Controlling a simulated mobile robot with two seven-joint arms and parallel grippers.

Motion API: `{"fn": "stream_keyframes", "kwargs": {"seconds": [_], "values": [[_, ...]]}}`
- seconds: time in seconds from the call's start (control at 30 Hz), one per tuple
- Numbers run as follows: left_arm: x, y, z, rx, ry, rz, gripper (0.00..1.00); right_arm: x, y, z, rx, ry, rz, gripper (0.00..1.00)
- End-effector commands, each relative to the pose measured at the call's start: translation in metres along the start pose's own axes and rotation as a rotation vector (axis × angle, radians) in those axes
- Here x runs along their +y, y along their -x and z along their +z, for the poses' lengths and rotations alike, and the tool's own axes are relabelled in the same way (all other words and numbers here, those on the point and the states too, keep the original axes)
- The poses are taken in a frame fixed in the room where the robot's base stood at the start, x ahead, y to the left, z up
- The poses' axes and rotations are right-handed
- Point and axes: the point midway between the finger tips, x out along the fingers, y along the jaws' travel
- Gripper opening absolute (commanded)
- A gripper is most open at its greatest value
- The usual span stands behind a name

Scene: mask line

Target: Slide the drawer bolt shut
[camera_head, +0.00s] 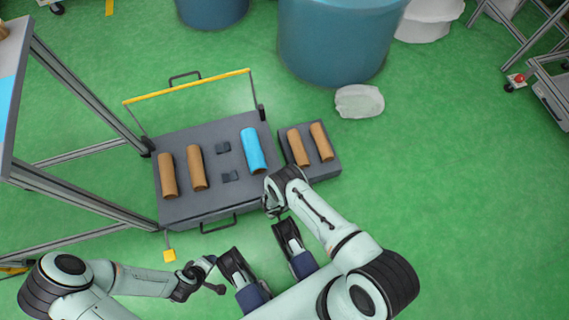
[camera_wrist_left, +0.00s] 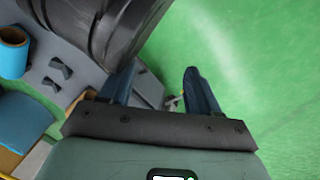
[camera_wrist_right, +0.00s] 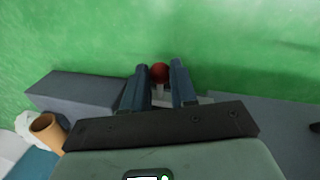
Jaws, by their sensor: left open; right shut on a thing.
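The grey drawer box (camera_head: 200,210) stands on the green floor, with rolls lying on its top. A red bolt knob (camera_wrist_right: 160,73) shows at the box's edge in the right wrist view. My right gripper (camera_wrist_right: 159,68) is shut on the knob, with a finger on each side of it. In the head view my right gripper (camera_head: 272,211) is at the box's front right corner, and the arm hides the knob. My left gripper (camera_head: 214,276) is open and empty in front of the box. Its spread fingers also show in the left wrist view (camera_wrist_left: 157,75).
Brown rolls (camera_head: 168,175) and a blue roll (camera_head: 253,150) lie on the box. A smaller grey block (camera_head: 325,172) with two brown rolls adjoins its right side. A metal frame (camera_head: 85,95) stands at left, and a blue drum (camera_head: 335,45) behind.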

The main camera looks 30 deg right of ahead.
Motion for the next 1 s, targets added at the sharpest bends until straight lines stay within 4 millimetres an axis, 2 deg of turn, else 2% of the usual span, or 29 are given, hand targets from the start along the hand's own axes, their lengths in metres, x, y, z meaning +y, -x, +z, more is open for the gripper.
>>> {"fn": "stream_keyframes", "kwargs": {"seconds": [0.03,0.13,0.47,0.5,0.53,0.87,1.0], "values": [[-0.004,-0.005,0.005,-0.014,0.004,-0.006,0.62,-0.012,0.001,-0.004,0.005,0.002,-0.004,0.00],[-0.008,-0.008,0.010,-0.031,0.008,-0.014,0.62,-0.024,0.004,-0.006,0.004,0.002,-0.005,0.00],[-0.009,-0.007,0.011,-0.035,0.010,-0.016,0.62,-0.030,0.006,-0.007,0.005,0.001,-0.011,0.00],[-0.009,-0.007,0.011,-0.034,0.010,-0.016,0.62,-0.030,0.006,-0.007,0.005,0.001,-0.012,0.40],[-0.009,-0.007,0.011,-0.034,0.010,-0.016,0.62,-0.030,0.006,-0.007,0.005,0.001,-0.012,0.50],[-0.008,-0.006,0.009,-0.030,0.009,-0.014,0.62,-0.027,0.008,-0.007,0.003,0.001,-0.006,0.51],[0.001,0.003,-0.001,0.004,0.000,0.001,0.62,-0.024,0.023,-0.013,0.005,-0.001,-0.005,0.51]]}}
